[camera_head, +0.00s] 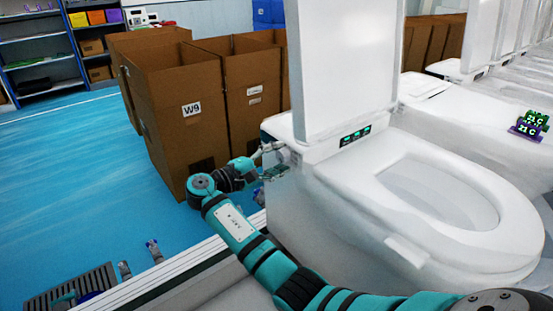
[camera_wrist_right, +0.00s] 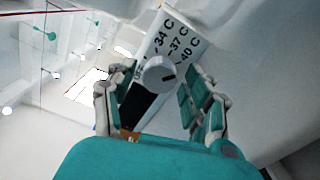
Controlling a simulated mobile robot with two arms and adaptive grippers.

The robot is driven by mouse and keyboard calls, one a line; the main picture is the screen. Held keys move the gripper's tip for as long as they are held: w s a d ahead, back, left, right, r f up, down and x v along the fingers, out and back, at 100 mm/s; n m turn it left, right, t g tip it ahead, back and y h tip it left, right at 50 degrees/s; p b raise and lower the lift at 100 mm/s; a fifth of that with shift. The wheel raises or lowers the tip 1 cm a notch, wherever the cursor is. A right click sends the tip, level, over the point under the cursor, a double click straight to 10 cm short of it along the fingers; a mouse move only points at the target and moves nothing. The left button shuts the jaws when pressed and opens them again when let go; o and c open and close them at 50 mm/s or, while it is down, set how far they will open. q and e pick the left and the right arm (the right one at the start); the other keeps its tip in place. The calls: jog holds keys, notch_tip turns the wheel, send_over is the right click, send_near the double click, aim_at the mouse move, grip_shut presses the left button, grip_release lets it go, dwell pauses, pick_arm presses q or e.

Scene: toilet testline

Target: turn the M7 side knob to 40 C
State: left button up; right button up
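The side knob (camera_wrist_right: 159,74) is a round grey-white knob on a white plate (camera_wrist_right: 190,32) marked 34 C, 37 C and 40 C in the right wrist view. A dark mark on the knob points to the picture's right and slightly up, below the 40 C label. My right gripper (camera_wrist_right: 158,88) is open, with one finger on each side of the knob; both fingers look apart from it. In the head view my right gripper (camera_head: 264,165) is at the left side of the nearest white toilet (camera_head: 335,200). My left gripper is not in view.
Open cardboard boxes (camera_head: 180,110), one labelled W9, stand close behind my right gripper. A raised lid (camera_head: 345,60) and a lit green panel (camera_head: 355,136) are on the toilet. Blue floor (camera_head: 60,190) lies left.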

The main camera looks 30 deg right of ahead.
jog(key=shift+o, duration=0.2)
jog(key=shift+a, duration=0.1)
jog(key=s+a, duration=0.1)
jog(key=a, duration=1)
jog(key=shift+a, duration=0.4)
